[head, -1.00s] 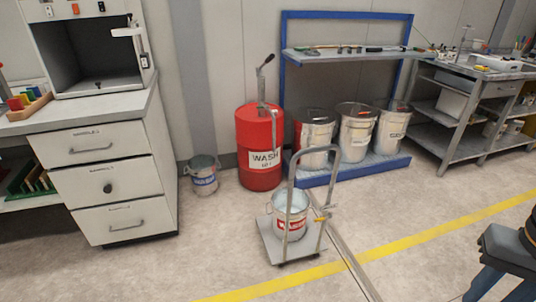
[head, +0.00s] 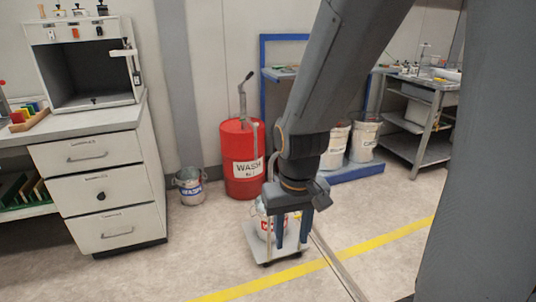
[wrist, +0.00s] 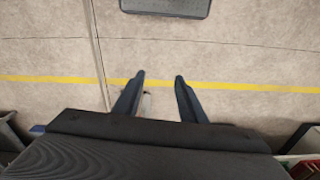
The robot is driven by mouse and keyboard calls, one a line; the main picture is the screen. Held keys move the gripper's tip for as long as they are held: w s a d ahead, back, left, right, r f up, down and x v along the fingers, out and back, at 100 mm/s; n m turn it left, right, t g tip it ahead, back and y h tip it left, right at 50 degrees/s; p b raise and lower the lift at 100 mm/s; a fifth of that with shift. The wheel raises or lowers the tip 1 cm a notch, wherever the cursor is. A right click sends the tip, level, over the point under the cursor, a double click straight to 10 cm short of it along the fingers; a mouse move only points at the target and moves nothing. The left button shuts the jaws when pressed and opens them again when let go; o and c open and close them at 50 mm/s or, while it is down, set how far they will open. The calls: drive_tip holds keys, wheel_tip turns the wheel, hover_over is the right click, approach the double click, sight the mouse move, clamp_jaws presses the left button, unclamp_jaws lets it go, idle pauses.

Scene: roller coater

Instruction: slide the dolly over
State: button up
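The dolly (head: 255,243) is a small flat grey cart on the floor, near the yellow line. A white bucket with a red label (head: 263,226) stands on its deck. My arm hides most of the dolly's upright handle and part of the bucket. My gripper (head: 291,246) points down in front of the dolly in the head view. In the wrist view the two fingers of my gripper (wrist: 160,77) are apart, with floor showing between them. A small pale piece shows beside the left finger; I cannot tell what it is. I see no contact with the dolly.
A red wash drum (head: 240,178) and a small bucket (head: 189,190) stand behind the dolly. A drawer cabinet (head: 98,195) is at left. The floor around the yellow line (head: 300,270) is open.

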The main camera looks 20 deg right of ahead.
drive_tip(key=w+d+f+m+t, duration=0.2)
drive_tip(key=w+d+m+t, duration=0.15)
drive_tip(key=w, duration=0.55)
drive_tip(key=w+d+f+m+t+h+p, duration=0.1)
drive_tip(key=w+d+m+t, duration=0.1)
drive_tip(key=w+d, duration=0.5)
drive_tip(key=w+d+f+m+t, duration=0.2)
drive_tip(key=w+m+t, duration=0.1)
drive_tip(key=w, duration=0.9)
drive_tip(key=w+d+f+m+t+y+p, duration=0.1)
drive_tip(key=w+d+f+m+t+y, duration=0.15)
drive_tip(key=w+d+m+t, duration=0.7)
drive_tip(key=shift+n+g+h, duration=0.25)
drive_tip(key=shift+n+g, duration=0.05)
drive_tip(key=shift+n, duration=0.4)
drive_tip(key=w+b, duration=0.4)
drive_tip(key=w, duration=0.2)
drive_tip(key=w+b, duration=0.4)
drive_tip(key=w, duration=0.2)
drive_tip(key=shift+w+d+f, duration=0.15)
drive_tip(key=shift+w+f, duration=0.05)
drive_tip(key=shift+w, duration=0.15)
drive_tip(key=shift+w+r, duration=0.1)
drive_tip(key=shift+w, duration=0.45)
clamp_jaws()
